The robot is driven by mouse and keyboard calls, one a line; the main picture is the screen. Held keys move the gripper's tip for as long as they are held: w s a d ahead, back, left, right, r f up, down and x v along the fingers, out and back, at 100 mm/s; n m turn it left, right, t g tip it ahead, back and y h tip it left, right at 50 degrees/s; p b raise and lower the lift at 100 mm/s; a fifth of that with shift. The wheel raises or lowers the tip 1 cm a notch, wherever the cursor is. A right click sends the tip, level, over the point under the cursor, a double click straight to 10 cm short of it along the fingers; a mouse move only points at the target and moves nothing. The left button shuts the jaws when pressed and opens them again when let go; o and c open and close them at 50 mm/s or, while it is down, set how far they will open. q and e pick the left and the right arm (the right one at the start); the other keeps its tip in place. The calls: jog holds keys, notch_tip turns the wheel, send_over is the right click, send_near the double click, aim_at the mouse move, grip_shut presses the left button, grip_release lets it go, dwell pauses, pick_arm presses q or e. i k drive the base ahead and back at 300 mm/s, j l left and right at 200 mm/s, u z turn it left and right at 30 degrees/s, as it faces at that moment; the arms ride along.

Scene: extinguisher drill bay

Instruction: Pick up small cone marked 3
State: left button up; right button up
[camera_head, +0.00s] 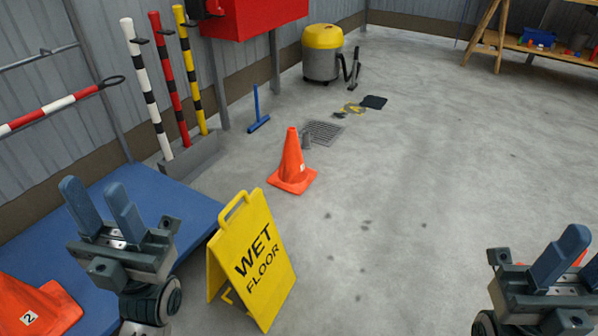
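An orange cone (290,160) stands upright on the concrete floor near the middle. It has a small white label, but I cannot read its number. Another orange cone (45,303) marked 2 is at the lower left, partly cut off by the frame. My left gripper (102,205) is open and empty, fingers pointing up, above the blue surface and apart from both cones. My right gripper (577,262) is at the lower right edge, its two fingers apart and nothing seen between them. A bit of orange shows behind it, mostly hidden; I cannot tell what it is.
A yellow wet floor sign (252,262) stands between my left gripper and the open floor. A blue platform (185,208) lies at left. Striped poles (173,80), a floor drain (324,131), a blue squeegee (258,123) and a yellow vacuum (322,55) are farther back.

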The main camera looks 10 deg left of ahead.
aim_at(292, 177)
jog(key=i+l, duration=0.2)
jog(key=l, duration=0.15)
jog(key=i+l+u, duration=0.15)
jog(key=i+l, duration=0.25)
jog(key=l, duration=0.3)
jog(key=i+l+u, duration=0.15)
jog(key=l, duration=0.2)
jog(key=i+l, duration=0.25)
jog(key=i, duration=0.25)
jog(key=i+l+u, duration=0.15)
jog(key=i, duration=0.35)
jog(key=i+l, duration=0.35)
jog(key=i+l+u, duration=0.15)
jog(key=i, duration=0.45)
jog(key=l, duration=0.15)
